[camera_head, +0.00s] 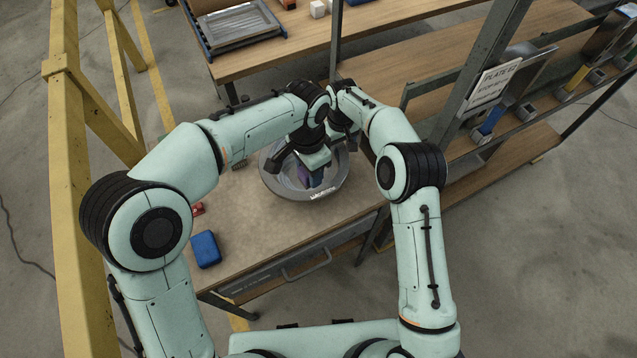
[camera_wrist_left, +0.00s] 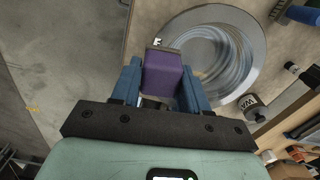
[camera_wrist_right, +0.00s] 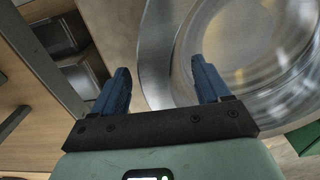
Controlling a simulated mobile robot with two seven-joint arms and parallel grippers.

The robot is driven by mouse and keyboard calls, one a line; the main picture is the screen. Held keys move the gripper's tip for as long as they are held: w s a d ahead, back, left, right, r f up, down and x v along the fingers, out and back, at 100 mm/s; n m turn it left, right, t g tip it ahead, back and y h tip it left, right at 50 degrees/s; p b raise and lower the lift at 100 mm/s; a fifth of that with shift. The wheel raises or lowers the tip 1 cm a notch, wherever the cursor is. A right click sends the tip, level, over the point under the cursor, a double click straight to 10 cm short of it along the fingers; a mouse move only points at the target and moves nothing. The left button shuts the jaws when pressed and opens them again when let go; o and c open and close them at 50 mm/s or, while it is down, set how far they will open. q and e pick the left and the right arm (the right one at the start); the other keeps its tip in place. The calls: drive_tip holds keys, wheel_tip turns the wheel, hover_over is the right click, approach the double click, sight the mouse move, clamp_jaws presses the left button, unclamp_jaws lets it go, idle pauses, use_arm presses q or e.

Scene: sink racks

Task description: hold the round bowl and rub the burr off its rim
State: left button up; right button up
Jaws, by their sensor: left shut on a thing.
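The round grey metal bowl (camera_head: 337,187) sits on the wooden bench. It also shows in the left wrist view (camera_wrist_left: 252,40) and fills much of the right wrist view (camera_wrist_right: 240,40). My left gripper (camera_head: 312,176) is shut on a purple block (camera_wrist_left: 162,75) and holds it at the bowl; I cannot tell whether the block touches the rim. My right gripper (camera_wrist_right: 160,75) has its fingers apart, with part of the bowl's flat rim showing between them. In the head view the right fingers are mostly hidden behind the arms.
A blue box (camera_head: 205,249) and a small red thing (camera_head: 197,209) lie on the bench (camera_head: 250,220) at left. A yellow frame (camera_head: 68,180) stands at far left. A grey post (camera_head: 480,75) and shelves with bins stand at right. A grey tray (camera_head: 240,25) is on the back table.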

drive_tip(key=shift+a+r, duration=0.1)
drive_tip(key=shift+r, duration=0.2)
wheel_tip(320, 180, up, 10)
drive_tip(key=shift+r, duration=0.75)
